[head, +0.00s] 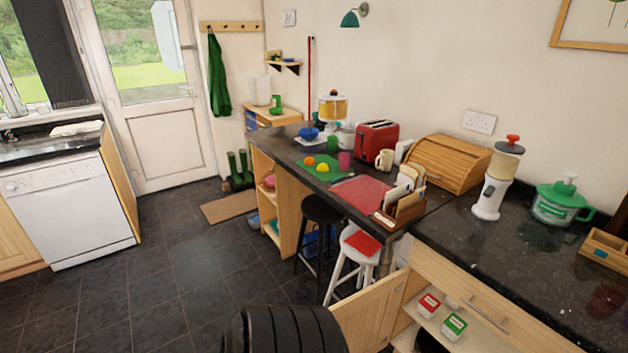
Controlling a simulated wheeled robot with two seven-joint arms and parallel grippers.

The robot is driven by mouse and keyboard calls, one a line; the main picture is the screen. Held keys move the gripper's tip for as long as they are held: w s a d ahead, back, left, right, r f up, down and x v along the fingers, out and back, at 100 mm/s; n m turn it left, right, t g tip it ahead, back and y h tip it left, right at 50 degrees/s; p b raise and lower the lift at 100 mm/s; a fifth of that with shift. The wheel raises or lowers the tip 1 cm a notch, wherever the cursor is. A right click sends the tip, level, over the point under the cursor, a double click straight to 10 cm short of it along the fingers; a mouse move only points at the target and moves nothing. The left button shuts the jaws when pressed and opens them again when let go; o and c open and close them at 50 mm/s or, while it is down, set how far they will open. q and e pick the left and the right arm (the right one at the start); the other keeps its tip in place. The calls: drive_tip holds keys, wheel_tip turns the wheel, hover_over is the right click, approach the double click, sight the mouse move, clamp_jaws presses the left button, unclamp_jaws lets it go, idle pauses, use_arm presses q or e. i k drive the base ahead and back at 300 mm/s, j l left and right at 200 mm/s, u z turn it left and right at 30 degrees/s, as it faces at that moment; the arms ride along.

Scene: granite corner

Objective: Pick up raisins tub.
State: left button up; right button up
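Two small tubs stand on a shelf inside the open cupboard under the right counter. One is a red tub with a white label (429,305), and the other is a green tub with a white label (454,326) to its right and nearer. The labels are too small to read, so I cannot tell which, if either, is the raisins tub. Neither of my grippers is in view.
The open cupboard door (370,312) juts out left of the tubs. A drawer front (485,305) is above the shelf. A white stool (358,255) and a black stool (320,212) stand beyond the door. The floor at left is clear.

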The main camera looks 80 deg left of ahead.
sight(453, 328)
drive_tip(key=k+j+z, duration=0.1)
drive_tip(key=k+j, duration=0.35)
drive_tip(key=k, duration=0.15)
drive_tip(key=k+j, duration=0.4)
drive_tip(key=k, duration=0.15)
drive_tip(key=j+z, duration=0.1)
drive_tip(key=j, duration=1.2)
drive_tip(key=k+j+z, duration=0.1)
drive_tip(key=j, duration=1.15)
